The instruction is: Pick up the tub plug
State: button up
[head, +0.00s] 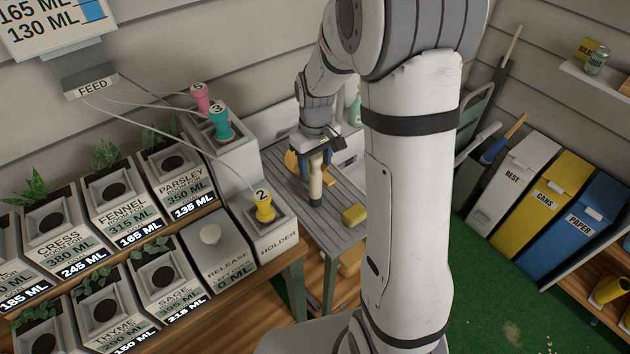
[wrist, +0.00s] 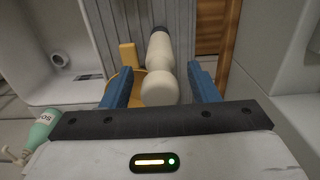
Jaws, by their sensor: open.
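A cream, pin-shaped piece with a dark end (head: 315,180) stands upright, dark end down, on the grey slatted bench. It looks like the tub plug, though no label shows. It also shows in the wrist view (wrist: 158,55), where its near end lies between the fingers. My gripper (head: 316,158) is above the bench with its blue fingers around the top of this piece. In the wrist view my gripper (wrist: 160,85) is open, with a gap on each side of the piece. An orange round thing behind it is partly hidden.
A yellow block (head: 354,214) lies on the slatted bench (head: 335,235). A white basin (wrist: 60,50) and a green soap bottle (wrist: 42,128) are left in the wrist view. A feed stand with coloured plugs (head: 264,207) and labelled planters stands left of the bench.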

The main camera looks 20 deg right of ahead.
grip_shut()
dwell(0.5)
